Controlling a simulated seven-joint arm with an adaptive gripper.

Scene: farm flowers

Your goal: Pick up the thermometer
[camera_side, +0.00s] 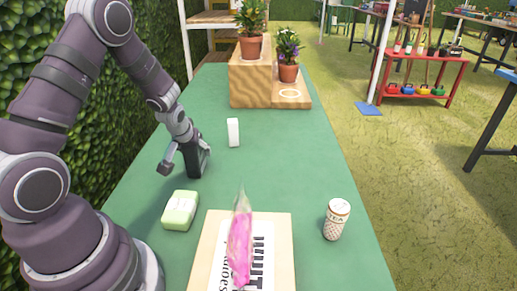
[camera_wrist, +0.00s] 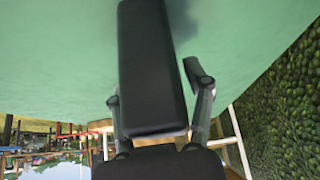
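A black, flat, oblong block (camera_side: 194,163) stands on the green table at my gripper (camera_side: 186,160). In the wrist view the same block (camera_wrist: 150,65) fills the middle, between the two fingers of my gripper (camera_wrist: 158,88). The fingers are spread, one on each side of it. In the side view a gap shows between the left finger and the block. A small white upright object (camera_side: 233,132) stands farther back to the right, apart from my gripper. No marking shows which of these two is the thermometer.
Wooden steps (camera_side: 250,82) with potted plants stand behind. The table's middle right is clear.

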